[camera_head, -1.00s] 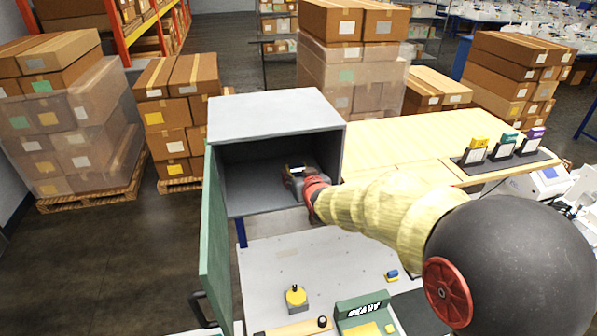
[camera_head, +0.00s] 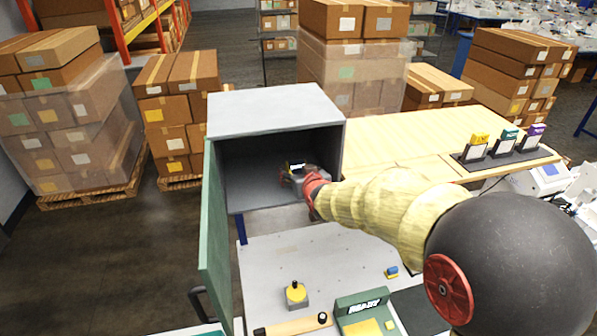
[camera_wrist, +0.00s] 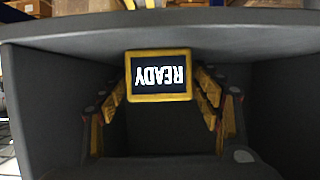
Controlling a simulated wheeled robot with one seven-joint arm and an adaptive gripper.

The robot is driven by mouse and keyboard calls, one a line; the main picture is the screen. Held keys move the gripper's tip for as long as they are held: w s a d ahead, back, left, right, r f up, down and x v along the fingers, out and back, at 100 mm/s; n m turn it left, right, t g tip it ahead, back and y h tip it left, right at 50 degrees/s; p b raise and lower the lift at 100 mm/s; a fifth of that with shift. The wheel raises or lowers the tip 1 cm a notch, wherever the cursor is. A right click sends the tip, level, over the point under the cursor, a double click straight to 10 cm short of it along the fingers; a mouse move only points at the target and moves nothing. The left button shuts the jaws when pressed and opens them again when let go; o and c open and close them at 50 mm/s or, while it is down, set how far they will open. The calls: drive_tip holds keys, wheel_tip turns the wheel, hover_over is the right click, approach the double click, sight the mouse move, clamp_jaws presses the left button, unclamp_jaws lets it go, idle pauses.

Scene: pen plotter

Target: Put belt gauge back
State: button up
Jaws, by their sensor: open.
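A small device with a yellow frame and a dark screen reading READY (camera_wrist: 160,76), which looks like the belt gauge, is inside the grey cabinet (camera_head: 272,112). In the wrist view it appears upside down, between the ends of my open fingers; whether they touch it I cannot tell. My gripper (camera_head: 294,173) reaches into the cabinet from the right, and it also shows in the wrist view (camera_wrist: 163,90). In the head view the device is only a small pale and yellow patch at my fingertips. The cabinet's green door (camera_head: 216,235) stands open.
A wooden table (camera_head: 420,140) with small coloured boxes stands at right. The cabinet walls are close around my gripper.

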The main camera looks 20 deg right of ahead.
drive_tip(key=shift+r, duration=0.1)
drive_tip(key=shift+s+r, duration=0.15)
drive_tip(key=shift+s, duration=0.05)
drive_tip(key=b+v, duration=0.3)
drive_tip(key=v, duration=0.9)
drive_tip(key=s+f+g, duration=0.2)
drive_tip(key=s+g, duration=0.2)
drive_tip(key=s, duration=1)
drive_tip(key=s+f+g, duration=0.2)
drive_tip(key=s+g, duration=0.2)
drive_tip(key=s, duration=1.1)
drive_tip(key=shift+f, duration=0.35)
drive_tip(key=shift+s, duration=0.15)
